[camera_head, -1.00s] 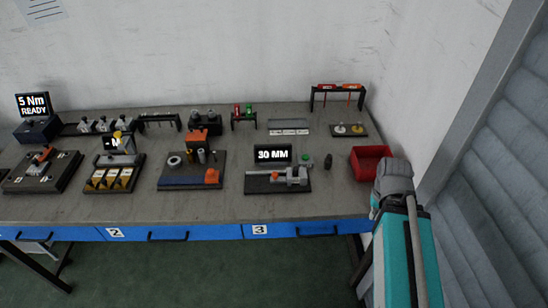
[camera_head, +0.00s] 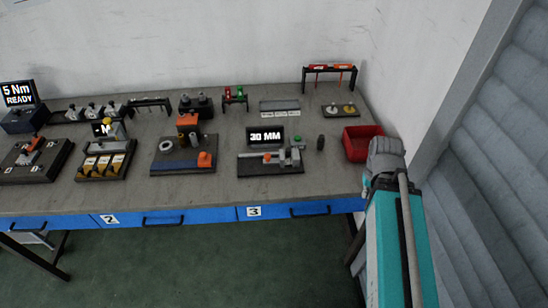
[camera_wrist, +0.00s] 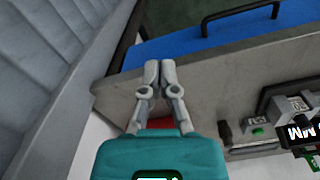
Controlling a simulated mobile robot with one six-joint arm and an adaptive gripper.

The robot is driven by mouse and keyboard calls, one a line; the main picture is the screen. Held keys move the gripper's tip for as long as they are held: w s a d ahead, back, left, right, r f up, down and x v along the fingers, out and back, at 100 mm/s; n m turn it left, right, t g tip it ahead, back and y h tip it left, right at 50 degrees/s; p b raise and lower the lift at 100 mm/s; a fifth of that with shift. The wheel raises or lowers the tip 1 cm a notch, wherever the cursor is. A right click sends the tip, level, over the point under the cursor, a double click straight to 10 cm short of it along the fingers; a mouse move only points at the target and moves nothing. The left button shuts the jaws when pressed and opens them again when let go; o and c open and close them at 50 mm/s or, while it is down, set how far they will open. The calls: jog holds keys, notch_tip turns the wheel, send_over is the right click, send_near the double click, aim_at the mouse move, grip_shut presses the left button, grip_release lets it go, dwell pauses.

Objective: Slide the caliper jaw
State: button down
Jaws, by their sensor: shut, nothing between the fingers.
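The caliper fixture (camera_head: 262,168) sits on the table in the head view, below a black display (camera_head: 265,136) that reads 30 MM. A grey sliding body with an orange piece (camera_head: 270,155) lies on its dark base. In the wrist view part of the caliper fixture (camera_wrist: 287,103) shows at the right edge, cut off by the frame. My gripper (camera_wrist: 152,66) is shut and empty in the wrist view, with its fingertips together over the table's front edge. It is apart from the caliper, which lies to its right.
A red bin (camera_head: 363,145) stands right of the caliper, near my arm; my gripper partly hides it in the wrist view. A small dark cylinder (camera_head: 320,142) and a green-topped part (camera_head: 297,140) stand between. A wall and grey shutter close off the right side.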

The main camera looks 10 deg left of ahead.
jog(key=c, duration=1)
grip_release()
jog(key=shift+w, duration=0.1)
jog(key=shift+c, duration=0.2)
jog(key=shift+o, duration=1.2)
jog(key=shift+w+a+r, duration=0.2)
jog(key=shift+a, duration=0.1)
jog(key=o, duration=0.4)
jog(key=shift+w+a+r+p, duration=0.25)
jog(key=shift+w+a+p, duration=0.1)
jog(key=shift+w+a, duration=0.15)
jog(key=shift+w+a+r+p, duration=0.25)
jog(key=shift+w+a+p, duration=0.15)
jog(key=shift+a, duration=0.1)
notch_tip(320, 180, up, 9)
jog(key=m+p, duration=0.6)
jog(key=p, duration=0.3)
send_over(268, 155)
jog(key=shift+s, duration=0.1)
jog(key=shift+f, duration=0.1)
notch_tip(268, 155, down, 14)
jog(key=b, duration=1.3)
jog(key=shift+r+b, duration=0.25)
jog(key=shift+b, duration=0.15)
